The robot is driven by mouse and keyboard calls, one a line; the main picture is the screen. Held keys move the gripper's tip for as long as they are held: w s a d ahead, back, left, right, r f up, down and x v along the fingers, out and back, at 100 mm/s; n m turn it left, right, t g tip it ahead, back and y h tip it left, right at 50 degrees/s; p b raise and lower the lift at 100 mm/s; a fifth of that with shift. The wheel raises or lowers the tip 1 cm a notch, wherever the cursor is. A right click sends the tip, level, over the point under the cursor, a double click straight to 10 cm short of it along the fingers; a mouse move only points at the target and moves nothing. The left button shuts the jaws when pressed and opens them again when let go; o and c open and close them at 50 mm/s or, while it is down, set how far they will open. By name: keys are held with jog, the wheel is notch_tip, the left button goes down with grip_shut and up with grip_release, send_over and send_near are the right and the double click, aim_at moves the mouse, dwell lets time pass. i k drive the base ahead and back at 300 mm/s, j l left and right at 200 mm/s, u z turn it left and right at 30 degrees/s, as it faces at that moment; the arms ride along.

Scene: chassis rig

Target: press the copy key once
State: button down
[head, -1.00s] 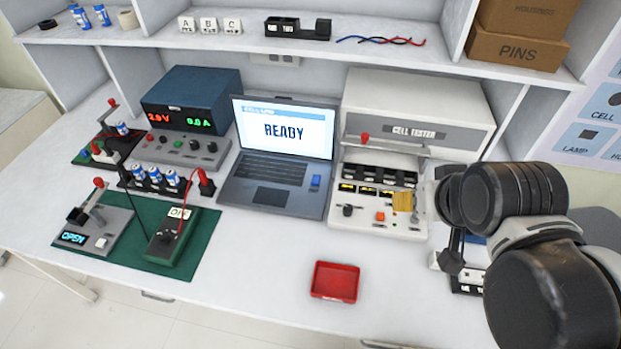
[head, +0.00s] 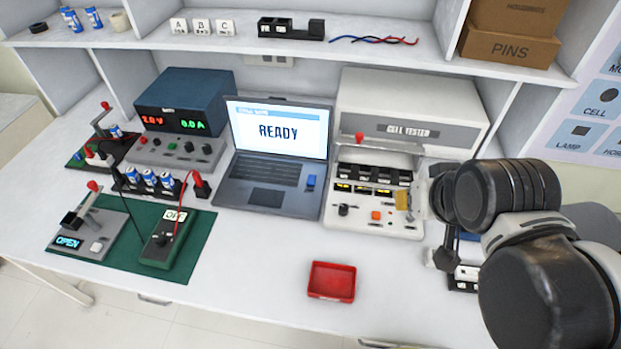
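The open laptop (head: 270,165) stands mid-bench, its screen reading READY. A small blue key (head: 311,181) sits at the right of its keyboard deck; I cannot read any copy label on it. The cell tester (head: 382,190) stands to the right, with an orange button (head: 376,215) and a dark knob on its front panel. My gripper (head: 445,258) is at the right, beside the tester's right edge and apart from the laptop. My arm covers most of it, and its opening cannot be made out.
A red tray (head: 332,281) lies at the front. A green mat (head: 190,262) with a meter (head: 168,240) and a switch unit (head: 85,235) lies at the left. A blue power supply (head: 187,100) stands behind. The shelf overhangs the back. The bench before the laptop is clear.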

aim_at(312, 179)
jog(key=j+z, duration=0.3)
jog(key=j, duration=0.2)
jog(key=k+j+z, duration=0.15)
jog(key=j+z, duration=0.15)
jog(key=j, duration=0.15)
jog(key=k+j+z, duration=0.15)
jog(key=j+z, duration=0.15)
jog(key=j, duration=0.2)
